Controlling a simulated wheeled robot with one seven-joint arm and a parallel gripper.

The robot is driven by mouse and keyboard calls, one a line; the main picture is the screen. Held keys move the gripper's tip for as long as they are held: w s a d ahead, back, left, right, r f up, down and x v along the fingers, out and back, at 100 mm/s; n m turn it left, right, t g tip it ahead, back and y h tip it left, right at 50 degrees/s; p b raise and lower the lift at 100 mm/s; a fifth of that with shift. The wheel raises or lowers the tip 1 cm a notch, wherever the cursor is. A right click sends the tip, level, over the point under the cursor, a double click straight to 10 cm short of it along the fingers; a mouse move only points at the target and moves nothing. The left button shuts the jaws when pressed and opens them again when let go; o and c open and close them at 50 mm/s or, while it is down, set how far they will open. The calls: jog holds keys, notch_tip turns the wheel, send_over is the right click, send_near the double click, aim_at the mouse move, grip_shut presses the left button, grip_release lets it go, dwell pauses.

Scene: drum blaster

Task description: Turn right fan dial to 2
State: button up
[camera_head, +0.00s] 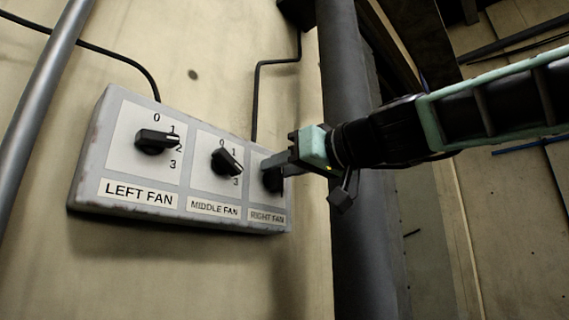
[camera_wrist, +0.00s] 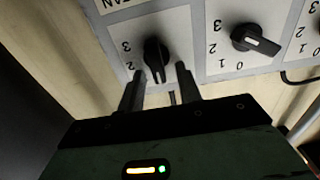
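The right fan dial (camera_head: 271,179) is a black knob on the panel's right plate, partly hidden behind my gripper (camera_head: 281,165) in the head view. In the wrist view, where the panel appears upside down, the same dial (camera_wrist: 154,54) has its narrow handle pointing down, into the space between my fingertips. My gripper (camera_wrist: 160,76) is open, with one finger on each side of the handle and a gap showing on both sides. The printed 3 and 2 show left of the dial; the lower numbers are hidden by the fingers, so I cannot tell its setting.
The grey panel (camera_head: 82,190) also carries the left fan dial (camera_head: 154,141) and the middle fan dial (camera_head: 226,161), which shows close by in the wrist view (camera_wrist: 254,39). A thick dark post (camera_head: 352,240) stands right of the panel, behind my arm. A pipe (camera_head: 40,85) runs at the left.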

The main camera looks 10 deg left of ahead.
grip_shut()
jog(key=shift+f, duration=0.15)
jog(key=shift+w+d+f+m+b, duration=0.15)
jog(key=shift+w+f+m+b, duration=0.2)
jog(key=shift+m, duration=2.2)
jog(key=shift+w+d+f+m+b, duration=0.15)
jog(key=shift+m+b, duration=0.3)
jog(key=shift+m, duration=2.15)
jog(key=shift+w+d+f+m+b, duration=0.15)
jog(key=shift+f+m+b, duration=0.25)
jog(key=shift+m, duration=2.15)
